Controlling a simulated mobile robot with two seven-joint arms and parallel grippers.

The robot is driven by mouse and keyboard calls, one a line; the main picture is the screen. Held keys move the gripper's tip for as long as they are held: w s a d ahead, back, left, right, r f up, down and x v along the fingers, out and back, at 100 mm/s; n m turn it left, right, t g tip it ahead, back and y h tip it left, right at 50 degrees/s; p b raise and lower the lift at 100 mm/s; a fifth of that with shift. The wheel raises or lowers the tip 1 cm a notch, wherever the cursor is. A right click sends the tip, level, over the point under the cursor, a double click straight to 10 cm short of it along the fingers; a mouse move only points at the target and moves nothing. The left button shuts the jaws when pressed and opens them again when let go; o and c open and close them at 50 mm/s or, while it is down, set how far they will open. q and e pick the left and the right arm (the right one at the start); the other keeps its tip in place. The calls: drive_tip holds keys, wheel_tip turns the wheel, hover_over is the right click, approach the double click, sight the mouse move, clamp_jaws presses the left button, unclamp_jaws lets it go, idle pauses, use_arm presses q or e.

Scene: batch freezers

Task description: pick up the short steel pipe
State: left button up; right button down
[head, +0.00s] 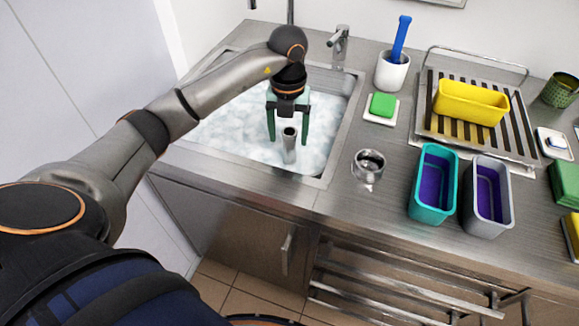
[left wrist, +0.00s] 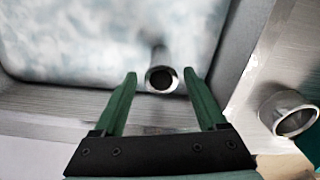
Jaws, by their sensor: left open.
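The short steel pipe (head: 289,146) stands upright in the foamy water of the sink, its open top end showing. My left gripper (head: 288,140) is over the sink with its green fingers pointing down, one on each side of the pipe in the head view. In the left wrist view, the pipe (left wrist: 162,79) shows its round dark opening between the fingertips of the open gripper (left wrist: 160,80). No contact with the pipe shows. The pipe's lower end is hidden in the foam. My right gripper is not in view.
The sink (head: 330,160) has a raised rim close to the pipe. A steel ring-shaped piece (head: 369,165) stands on the counter to the right, with a teal bin (head: 433,205) and a grey bin (head: 487,218) beyond. A faucet (head: 339,45) stands behind.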

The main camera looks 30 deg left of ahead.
sight(289, 150)
use_arm(q)
drive_tip(key=f, duration=0.6)
drive_tip(key=shift+w+f, duration=0.2)
drive_tip(key=shift+w, duration=0.1)
